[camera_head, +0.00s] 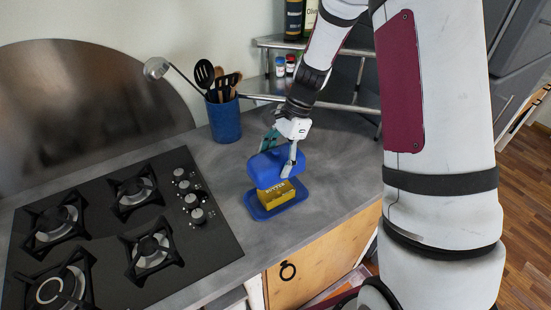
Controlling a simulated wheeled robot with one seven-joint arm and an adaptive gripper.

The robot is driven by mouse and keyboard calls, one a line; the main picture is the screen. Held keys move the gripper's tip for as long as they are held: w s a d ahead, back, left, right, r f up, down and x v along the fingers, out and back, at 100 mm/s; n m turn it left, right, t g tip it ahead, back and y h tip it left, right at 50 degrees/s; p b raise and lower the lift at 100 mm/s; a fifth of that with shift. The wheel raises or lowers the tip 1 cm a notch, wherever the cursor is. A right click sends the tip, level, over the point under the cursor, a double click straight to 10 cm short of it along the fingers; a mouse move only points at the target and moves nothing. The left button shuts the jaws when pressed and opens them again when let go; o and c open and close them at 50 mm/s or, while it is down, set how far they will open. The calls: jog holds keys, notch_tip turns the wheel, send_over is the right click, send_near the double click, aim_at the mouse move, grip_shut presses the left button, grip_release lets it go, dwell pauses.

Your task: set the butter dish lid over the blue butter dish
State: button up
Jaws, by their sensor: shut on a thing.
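The blue butter dish (288,205) is a flat tray on the grey counter, right of the stove. A yellow block of butter (272,196) with dark lettering stands on it. The blue lid (266,171) is directly above the butter, upright and roughly level, and hides the butter's upper part. My gripper (289,168) is shut on the lid near its top right. The dish's rim and the lower part of the butter show below the lid. I cannot tell whether the lid touches the butter.
A black gas stove (130,235) with knobs fills the counter to the left. A blue utensil holder (224,120) with several utensils stands behind the dish. A metal shelf (262,97) with jars and bottles is at the back. Bare counter (340,165) lies to the right.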

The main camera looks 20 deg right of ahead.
jog(key=shift+f, duration=0.1)
jog(key=b, duration=0.1)
send_over(275, 189)
jog(key=shift+d+f, duration=0.15)
jog(key=shift+f, duration=3)
jog(key=shift+f, duration=0.15)
jog(key=shift+f+b, duration=0.4)
jog(key=shift+f, duration=0.3)
jog(key=shift+f, duration=1)
jog(key=shift+f+b, duration=0.3)
jog(key=shift+b, duration=0.05)
jog(key=shift+f, duration=0.5)
jog(key=o, duration=1.4)
